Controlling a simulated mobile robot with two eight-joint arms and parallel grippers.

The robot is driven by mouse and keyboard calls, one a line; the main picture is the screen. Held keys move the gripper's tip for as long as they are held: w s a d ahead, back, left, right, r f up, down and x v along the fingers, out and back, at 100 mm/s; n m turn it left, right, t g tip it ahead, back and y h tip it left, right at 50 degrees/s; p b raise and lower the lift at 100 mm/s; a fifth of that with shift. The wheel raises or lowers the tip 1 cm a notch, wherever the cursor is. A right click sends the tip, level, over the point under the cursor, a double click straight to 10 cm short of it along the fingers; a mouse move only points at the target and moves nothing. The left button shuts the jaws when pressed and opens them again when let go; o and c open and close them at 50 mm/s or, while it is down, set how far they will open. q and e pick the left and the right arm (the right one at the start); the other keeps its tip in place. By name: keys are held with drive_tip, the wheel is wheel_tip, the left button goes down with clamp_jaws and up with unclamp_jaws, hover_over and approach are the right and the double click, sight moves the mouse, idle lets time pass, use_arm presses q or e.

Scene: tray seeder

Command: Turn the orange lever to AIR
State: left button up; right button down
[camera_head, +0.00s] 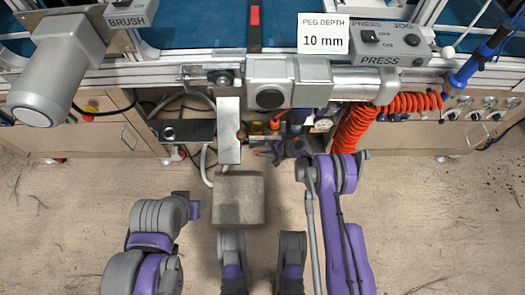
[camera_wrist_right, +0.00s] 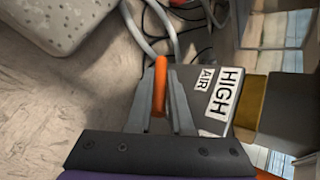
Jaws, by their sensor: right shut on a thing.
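The orange lever (camera_wrist_right: 159,86) shows in the right wrist view between the two grey fingers of my right gripper (camera_wrist_right: 160,100). The gripper is shut on it. Just right of the lever is a dark block with a white AIR label (camera_wrist_right: 205,78) and a larger HIGH label (camera_wrist_right: 226,94). In the head view my right gripper (camera_head: 279,150) reaches in under the bench front, and the lever's position there is hard to make out. My left gripper (camera_head: 194,207) is low at the left, away from the lever; its finger opening is unclear.
A grey stone-like block (camera_head: 239,198) stands on the floor left of my right arm. A coiled orange hose (camera_head: 352,130) hangs just right of the gripper. Grey hoses and dark cables run beside the lever. The PRESS switch box (camera_head: 390,42) is above on the bench.

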drive_tip(key=shift+r+y, duration=0.15)
drive_tip(key=shift+y, duration=0.55)
drive_tip(key=c, duration=1.1)
unclamp_jaws()
drive_tip(key=p+v, duration=0.2)
drive_tip(key=v, duration=0.8)
drive_tip(key=shift+s+d, duration=0.2)
drive_tip(key=shift+d, duration=0.2)
drive_tip(key=shift+r, duration=0.1)
